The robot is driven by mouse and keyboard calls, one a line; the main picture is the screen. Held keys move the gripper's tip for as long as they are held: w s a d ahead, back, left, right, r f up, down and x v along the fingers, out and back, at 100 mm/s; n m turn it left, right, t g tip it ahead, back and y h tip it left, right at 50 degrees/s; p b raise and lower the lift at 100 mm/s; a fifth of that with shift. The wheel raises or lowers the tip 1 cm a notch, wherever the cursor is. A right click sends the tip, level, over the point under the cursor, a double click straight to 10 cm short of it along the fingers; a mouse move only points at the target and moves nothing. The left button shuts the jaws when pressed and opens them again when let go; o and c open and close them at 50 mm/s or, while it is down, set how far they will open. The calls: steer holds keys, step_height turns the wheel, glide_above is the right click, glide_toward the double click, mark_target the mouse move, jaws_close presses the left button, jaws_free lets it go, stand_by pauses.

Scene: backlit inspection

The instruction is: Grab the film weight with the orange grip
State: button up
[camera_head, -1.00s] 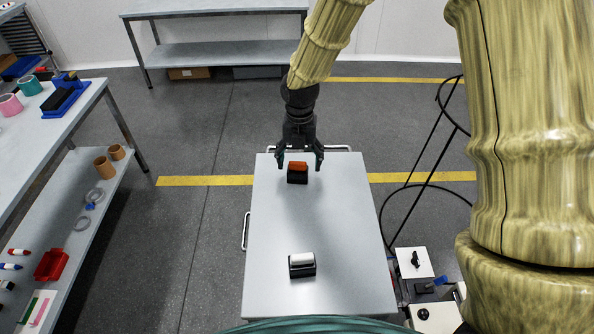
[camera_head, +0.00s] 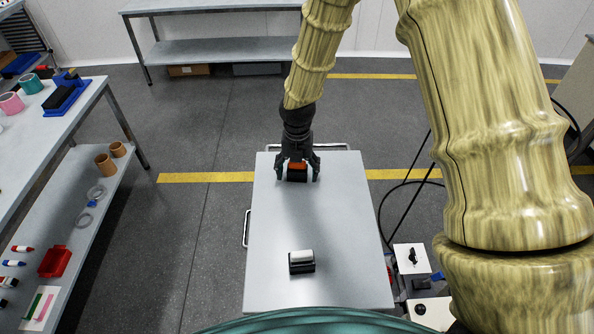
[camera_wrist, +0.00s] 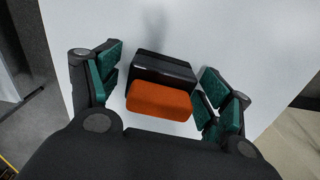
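The film weight with the orange grip (camera_head: 297,174) sits on the far part of the grey table. It has a black body with an orange block on top, and it also shows in the wrist view (camera_wrist: 158,101). My gripper (camera_head: 297,176) points down over it. In the wrist view my open gripper (camera_wrist: 157,95) has one teal-padded finger on each side of the weight, with gaps between pads and weight.
The table top (camera_head: 335,225) is clear between the two weights. A bench (camera_head: 70,150) with tape rolls and small items stands at left. A shelf (camera_head: 215,50) stands at the back. Small boxes (camera_head: 412,258) sit right of the table.

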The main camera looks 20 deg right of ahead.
steer(key=c, duration=1.3)
steer(key=shift+c, duration=0.3)
steer(key=shift+r, duration=0.1)
